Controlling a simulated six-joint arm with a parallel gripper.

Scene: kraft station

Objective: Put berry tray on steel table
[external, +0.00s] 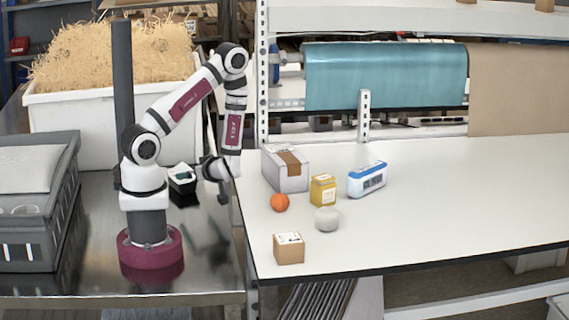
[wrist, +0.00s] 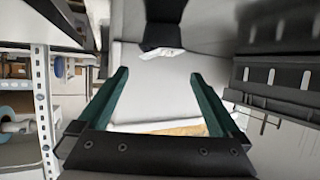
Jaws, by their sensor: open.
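The steel table (external: 70,303) is the shiny metal surface on the left, under my base. A white pack with a blue top and a dark label (external: 367,179) stands on the white table. I cannot tell for sure whether it is the berry tray. My gripper (external: 222,196) hangs near the seam between the two tables, left of the objects and apart from them. In the wrist view my gripper (wrist: 160,76) has its two green fingers spread wide with nothing between them. No berry tray can be made out in the wrist view.
The white table (external: 450,210) also bears a grey carton (external: 286,170), yellow box (external: 323,190), orange ball (external: 280,202), pale round thing (external: 327,219) and small brown box (external: 289,248). A grey crate (external: 40,215) and straw bin (external: 75,120) crowd the left. The white table's right side is clear.

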